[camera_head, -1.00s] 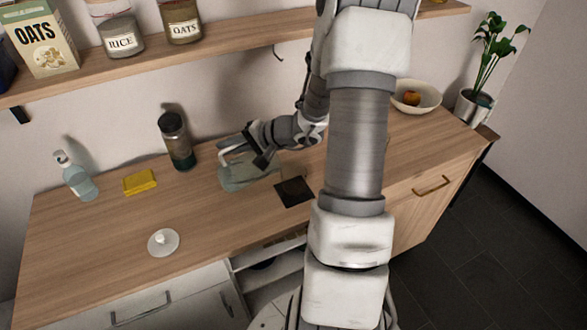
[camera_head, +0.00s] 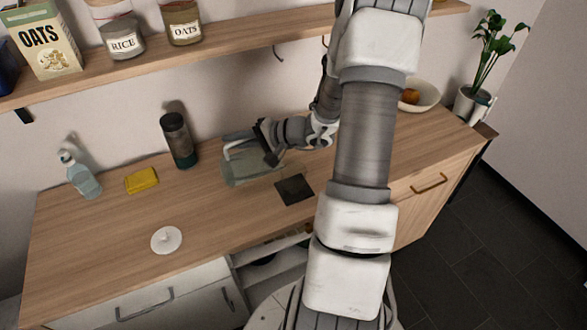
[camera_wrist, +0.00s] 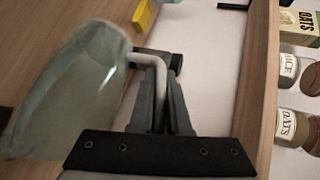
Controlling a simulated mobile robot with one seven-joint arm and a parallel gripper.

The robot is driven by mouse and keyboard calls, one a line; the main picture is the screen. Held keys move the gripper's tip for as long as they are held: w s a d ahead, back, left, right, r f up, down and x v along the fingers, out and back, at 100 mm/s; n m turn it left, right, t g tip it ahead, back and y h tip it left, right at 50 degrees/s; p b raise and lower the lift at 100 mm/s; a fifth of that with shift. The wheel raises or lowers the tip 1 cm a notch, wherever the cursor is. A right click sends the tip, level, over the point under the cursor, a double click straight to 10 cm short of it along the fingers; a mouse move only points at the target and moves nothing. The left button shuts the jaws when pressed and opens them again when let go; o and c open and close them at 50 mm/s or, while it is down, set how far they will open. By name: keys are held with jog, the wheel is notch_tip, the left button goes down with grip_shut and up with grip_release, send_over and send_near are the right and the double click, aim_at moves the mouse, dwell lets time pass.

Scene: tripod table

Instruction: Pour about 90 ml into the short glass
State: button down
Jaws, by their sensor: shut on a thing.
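My gripper (camera_head: 266,148) is shut on the handle of a clear glass jug (camera_head: 238,174) over the middle of the counter. The jug looks tilted, with its body reaching left of and below the gripper; I cannot tell by how much. In the wrist view the jug (camera_wrist: 72,95) fills the left side, and its pale handle (camera_wrist: 157,72) runs between the fingers (camera_wrist: 163,95). I cannot make out liquid in it or a stream. I see no short glass clearly; it may be hidden by the jug or my arm.
A dark square coaster (camera_head: 295,190) lies right of the jug. A dark tumbler (camera_head: 178,142), yellow sponge (camera_head: 142,181) and soap bottle (camera_head: 82,178) stand to the left. A white disc (camera_head: 166,240) lies front left. A bowl (camera_head: 425,98) is at right. A shelf (camera_head: 230,42) overhangs the back.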

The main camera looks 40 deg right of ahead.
aim_at(231, 156)
jog(key=shift+s+d+r+t+y+b, duration=0.2)
jog(key=shift+s+d+r+y+b, duration=0.1)
jog(key=shift+d, duration=0.25)
jog(key=shift+s+d+r+t+y+b, duration=0.2)
jog(key=shift+s+d+r, duration=0.1)
jog(key=shift+d, duration=0.2)
dwell(1.6)
jog(key=a+f+h+b, duration=0.1)
jog(key=w+a+f+g+h+b, duration=0.1)
jog(key=f, duration=0.1)
jog(key=w+a+f+g+b, duration=0.1)
jog(key=f, duration=0.1)
jog(key=shift+a+n+h+b, duration=0.3)
jog(key=shift+n+h, duration=0.1)
jog(key=shift+w+r, duration=0.1)
jog(key=shift+w+a+f+g+h, duration=0.15)
jog(key=shift+f+g+h, duration=0.15)
jog(key=shift+g+h, duration=0.2)
dwell(1.1)
